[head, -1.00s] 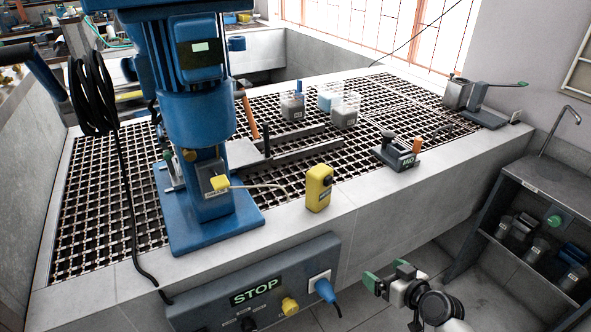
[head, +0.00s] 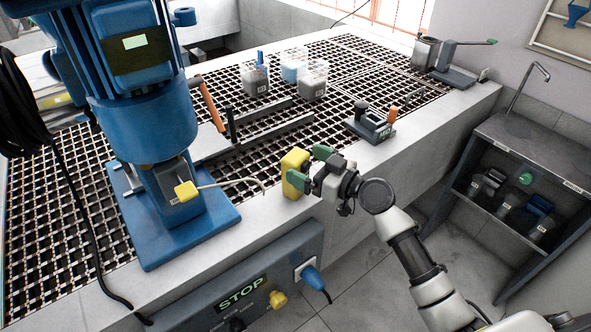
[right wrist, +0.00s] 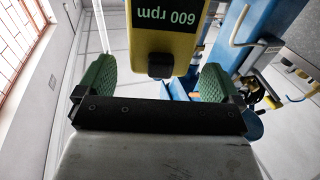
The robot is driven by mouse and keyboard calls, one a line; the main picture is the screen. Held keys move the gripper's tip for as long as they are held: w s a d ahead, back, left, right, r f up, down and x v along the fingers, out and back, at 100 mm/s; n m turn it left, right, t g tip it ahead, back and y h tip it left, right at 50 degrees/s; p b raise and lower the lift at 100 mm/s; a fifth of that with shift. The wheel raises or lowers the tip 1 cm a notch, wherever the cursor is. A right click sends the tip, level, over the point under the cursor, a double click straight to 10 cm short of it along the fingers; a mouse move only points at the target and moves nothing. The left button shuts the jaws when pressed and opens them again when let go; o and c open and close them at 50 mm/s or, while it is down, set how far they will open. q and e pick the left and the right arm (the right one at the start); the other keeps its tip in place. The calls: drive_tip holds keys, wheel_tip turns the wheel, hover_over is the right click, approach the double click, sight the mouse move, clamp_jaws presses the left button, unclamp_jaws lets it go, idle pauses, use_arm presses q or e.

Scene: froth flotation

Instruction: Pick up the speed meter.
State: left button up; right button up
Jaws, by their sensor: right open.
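The speed meter is a yellow block (head: 293,163) standing on the pale ledge at the front of the grating, right of the blue machine. In the right wrist view the speed meter (right wrist: 170,35) shows a dark display reading "600 rpm" and a black knob, and lies beyond and between the green fingers. My right gripper (head: 309,168) is open beside it, on its right in the head view; the gripper covers part of it there. The right wrist view shows the green fingertips (right wrist: 157,80) spread wide, with nothing held. My left gripper is not in view.
The blue machine (head: 150,120) stands left on the ledge and grating (head: 65,215). A control box marked STOP (head: 215,307) is on the ledge's front face. A small dark device with an orange part (head: 372,126) sits to the right. Several clear containers (head: 312,85) stand behind.

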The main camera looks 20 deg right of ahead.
drive_tip(key=p+x, duration=0.1)
drive_tip(key=x, duration=0.3)
drive_tip(key=shift+r, duration=0.15)
drive_tip(key=shift+s+d, duration=0.1)
drive_tip(key=shift+d, duration=0.05)
drive_tip(key=c, duration=1.5)
